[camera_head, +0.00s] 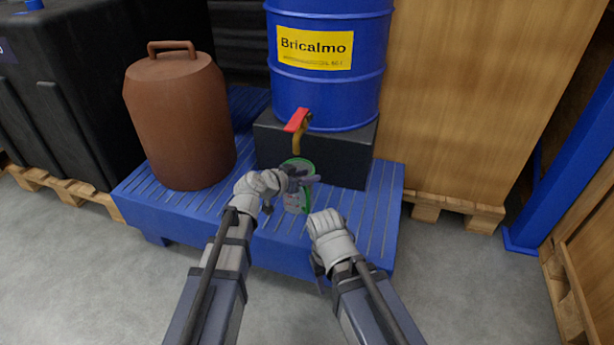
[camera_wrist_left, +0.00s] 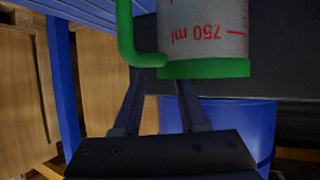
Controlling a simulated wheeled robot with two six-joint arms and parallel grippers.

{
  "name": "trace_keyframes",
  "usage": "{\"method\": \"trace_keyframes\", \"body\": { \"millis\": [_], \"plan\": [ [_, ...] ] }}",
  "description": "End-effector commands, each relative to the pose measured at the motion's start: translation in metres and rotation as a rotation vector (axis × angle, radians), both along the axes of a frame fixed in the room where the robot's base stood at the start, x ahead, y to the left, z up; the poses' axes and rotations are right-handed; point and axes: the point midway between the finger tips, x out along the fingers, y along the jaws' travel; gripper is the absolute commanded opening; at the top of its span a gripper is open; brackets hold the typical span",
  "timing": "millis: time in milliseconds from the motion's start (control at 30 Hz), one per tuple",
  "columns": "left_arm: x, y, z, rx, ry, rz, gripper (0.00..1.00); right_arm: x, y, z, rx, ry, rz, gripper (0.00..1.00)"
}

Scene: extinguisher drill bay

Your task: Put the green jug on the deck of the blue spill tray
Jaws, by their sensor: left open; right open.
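The green jug (camera_head: 293,203) is a clear measuring jug with a green rim and handle. In the head view it appears upright on the slatted deck of the blue spill tray (camera_head: 190,215), below the drum's tap. The left wrist view shows the jug (camera_wrist_left: 205,35) upside down in the picture, with red marks reading 750 ml and its green handle at left. My left gripper (camera_head: 303,180) is open at the jug's upper part; its fingers (camera_wrist_left: 160,88) lie close to the rim and handle. Contact cannot be told. My right gripper (camera_head: 318,265) is open and empty near the tray's front edge.
A blue drum (camera_head: 330,90) with a red-handled tap (camera_head: 297,122) stands on a black block (camera_head: 340,160) behind the jug. A brown lidded container (camera_head: 180,120) stands on the tray's left. A wooden crate (camera_head: 470,90) and a blue post (camera_head: 570,165) are at right.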

Motion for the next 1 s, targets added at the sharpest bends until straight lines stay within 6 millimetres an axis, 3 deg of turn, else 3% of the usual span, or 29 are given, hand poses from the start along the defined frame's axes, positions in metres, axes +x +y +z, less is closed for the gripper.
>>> {"method": "trace_keyframes", "body": {
  "millis": [167,700,1000],
  "plan": [
    [-0.003,0.002,0.004,0.000,0.000,0.000,0.42,0.000,0.000,0.004,0.000,0.000,0.000,0.50],
    [-0.071,0.059,0.048,0.000,0.000,0.002,0.42,0.000,0.000,0.048,0.000,0.001,0.000,0.50],
    [-0.083,0.070,0.053,0.000,0.000,0.001,0.42,0.000,0.000,0.053,0.000,0.001,0.000,0.50]
  ]
}}
